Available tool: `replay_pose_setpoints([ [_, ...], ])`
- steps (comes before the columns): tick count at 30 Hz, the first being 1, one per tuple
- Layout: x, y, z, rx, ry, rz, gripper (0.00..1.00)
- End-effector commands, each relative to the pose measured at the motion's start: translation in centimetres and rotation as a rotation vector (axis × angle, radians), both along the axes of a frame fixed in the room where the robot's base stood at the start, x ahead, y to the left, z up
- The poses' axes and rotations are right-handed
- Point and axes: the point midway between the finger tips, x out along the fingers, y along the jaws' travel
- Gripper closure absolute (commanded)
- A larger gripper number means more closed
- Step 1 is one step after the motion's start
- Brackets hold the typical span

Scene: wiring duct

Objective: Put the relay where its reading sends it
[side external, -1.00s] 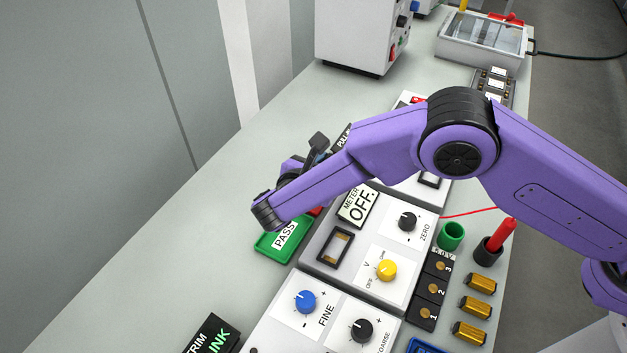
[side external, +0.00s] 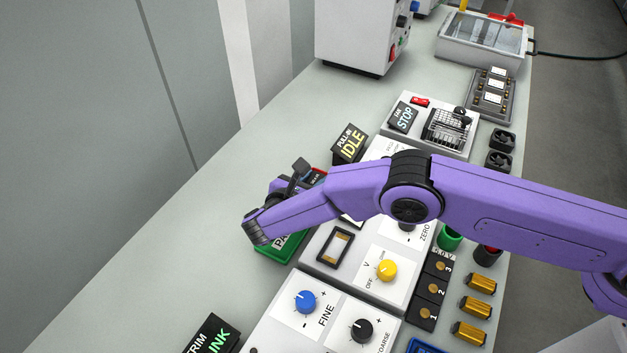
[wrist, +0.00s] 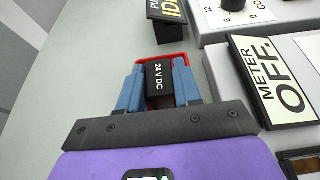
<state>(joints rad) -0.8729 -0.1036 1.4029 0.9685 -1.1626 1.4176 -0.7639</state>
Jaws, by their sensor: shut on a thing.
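The relay (wrist: 159,76) is a black block with "24 V DC" on its face. In the wrist view it sits between the blue fingers of my gripper (wrist: 160,86), which is shut on it. A red tray (wrist: 171,58) lies beneath and just beyond the relay; I cannot tell whether the relay touches its floor. In the side external view the red tray (side external: 319,171) shows only partly, behind my wrist. A green tray (side external: 277,253) lies nearer, its PASS label partly covered by my wrist. The fingers and relay are mostly hidden in that view.
A meter panel (side external: 319,255) stands right of the trays, with its METER OFF sign (wrist: 270,80). A PULL-IN IDLE sign (side external: 349,143) stands beyond the red tray. Knob panels fill the near bench. The bench left of the trays (side external: 150,250) is clear.

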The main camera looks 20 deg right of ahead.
Motion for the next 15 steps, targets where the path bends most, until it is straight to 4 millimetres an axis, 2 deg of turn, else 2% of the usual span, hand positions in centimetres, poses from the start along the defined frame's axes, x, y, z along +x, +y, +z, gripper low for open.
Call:
replay_pose_setpoints([
  [8,-0.02,0.02,-0.26,0.000,0.000,0.000,1.00],
  [9,-0.02,0.02,-0.27,0.000,0.000,0.000,0.60],
  [11,-0.02,0.02,-0.25,0.001,-0.001,0.000,0.41],
  [15,-0.02,0.02,-0.24,0.001,-0.001,0.000,0.41],
])
